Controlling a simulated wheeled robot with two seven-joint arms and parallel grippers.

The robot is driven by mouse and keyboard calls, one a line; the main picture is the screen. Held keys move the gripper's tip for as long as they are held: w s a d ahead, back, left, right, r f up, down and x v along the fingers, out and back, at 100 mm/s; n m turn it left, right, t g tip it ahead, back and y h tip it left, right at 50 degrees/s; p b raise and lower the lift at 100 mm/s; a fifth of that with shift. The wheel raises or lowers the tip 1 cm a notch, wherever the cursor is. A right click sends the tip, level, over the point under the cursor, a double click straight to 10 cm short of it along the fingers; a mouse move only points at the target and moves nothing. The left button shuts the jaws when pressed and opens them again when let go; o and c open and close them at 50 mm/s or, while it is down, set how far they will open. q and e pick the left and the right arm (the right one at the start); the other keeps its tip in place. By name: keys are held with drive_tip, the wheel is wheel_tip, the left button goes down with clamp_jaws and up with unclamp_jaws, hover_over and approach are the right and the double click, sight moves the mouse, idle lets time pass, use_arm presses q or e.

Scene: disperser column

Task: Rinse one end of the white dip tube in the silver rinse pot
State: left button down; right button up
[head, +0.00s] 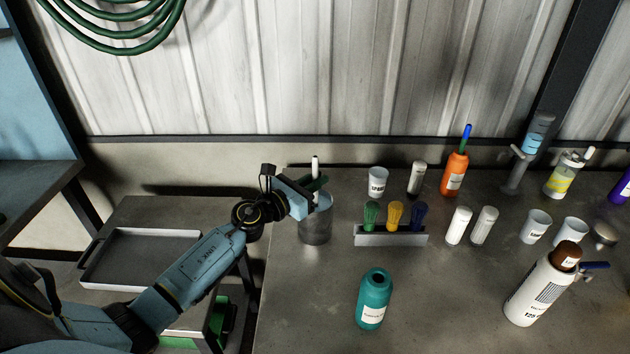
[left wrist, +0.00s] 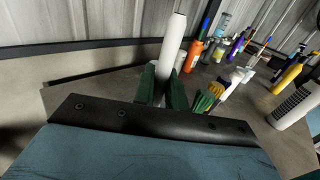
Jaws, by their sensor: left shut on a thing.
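The white dip tube (head: 316,166) stands nearly upright in my left gripper (head: 316,186), which is shut on it. The silver rinse pot (head: 315,229) stands near the left edge of the bench, directly below and around the gripper's fingers in the head view. The tube's lower end is hidden by the gripper and pot, so I cannot tell how deep it is. In the left wrist view the tube (left wrist: 172,42) rises from between the green fingers (left wrist: 163,88). My right gripper is not in view.
Right of the pot are a white cup (head: 377,181) and a rack (head: 391,239) with green, yellow and blue pieces. A teal bottle (head: 374,302) stands in front. An orange bottle (head: 454,175) and several containers fill the right side. A grey tray (head: 140,233) lies left on a lower surface.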

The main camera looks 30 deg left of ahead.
use_arm(q)
wheel_tip(320, 180, up, 14)
drive_tip(key=p, duration=1.2)
drive_tip(key=shift+p, duration=0.4)
drive_tip(key=shift+f, duration=0.1)
